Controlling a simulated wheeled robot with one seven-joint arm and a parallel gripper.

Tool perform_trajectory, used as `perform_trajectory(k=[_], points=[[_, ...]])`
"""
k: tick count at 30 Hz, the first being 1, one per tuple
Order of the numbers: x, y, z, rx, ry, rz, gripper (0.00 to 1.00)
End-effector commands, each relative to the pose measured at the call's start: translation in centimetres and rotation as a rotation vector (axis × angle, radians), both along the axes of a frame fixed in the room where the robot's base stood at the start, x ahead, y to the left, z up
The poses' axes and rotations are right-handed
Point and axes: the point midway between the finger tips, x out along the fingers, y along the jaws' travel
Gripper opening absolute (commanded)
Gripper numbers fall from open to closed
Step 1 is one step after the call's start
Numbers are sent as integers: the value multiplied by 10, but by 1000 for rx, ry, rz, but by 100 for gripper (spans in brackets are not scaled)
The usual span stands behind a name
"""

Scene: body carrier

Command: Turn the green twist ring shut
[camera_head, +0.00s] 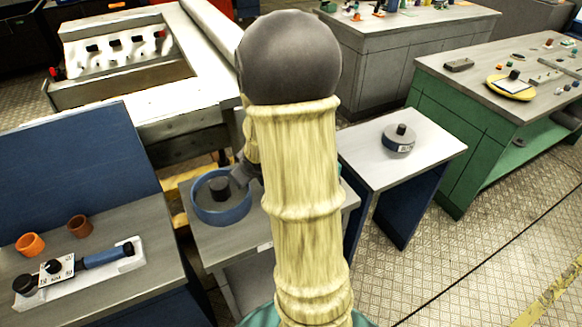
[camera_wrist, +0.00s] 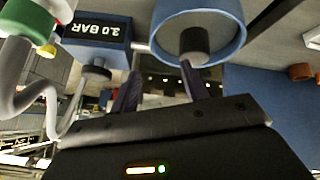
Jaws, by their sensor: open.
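The green ring (camera_wrist: 44,28) shows at the upper left of the wrist view, around a pale pipe with a curved lower part. It is cut off by the top edge, and I cannot tell how far it is turned. My gripper (camera_wrist: 158,88) is open, its two dark fingers apart with nothing between them. The ring is well to the left of the fingers. In the head view my arm hides most of the spot. My gripper (camera_head: 242,172) shows only in part there, beside the blue round dish.
The blue round dish (camera_head: 238,211) with a dark knob stands on a small grey table. A blue box (camera_wrist: 97,40) labelled in BAR, with a dark knob, is near the ring. A small table (camera_head: 425,150) with a round grey part stands right, and a bench (camera_head: 60,290) with tools left.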

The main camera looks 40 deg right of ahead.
Motion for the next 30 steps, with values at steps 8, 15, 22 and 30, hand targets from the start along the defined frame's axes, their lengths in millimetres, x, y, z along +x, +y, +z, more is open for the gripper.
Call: perform_trajectory(k=[8, 15, 22, 30], points=[[20, -106, 11, 9, -233, 151, 46], [-18, -163, -1, 111, -427, 298, 46], [-101, -192, -17, 280, -635, 427, 46], [-205, -195, -23, 463, -837, 528, 46]])
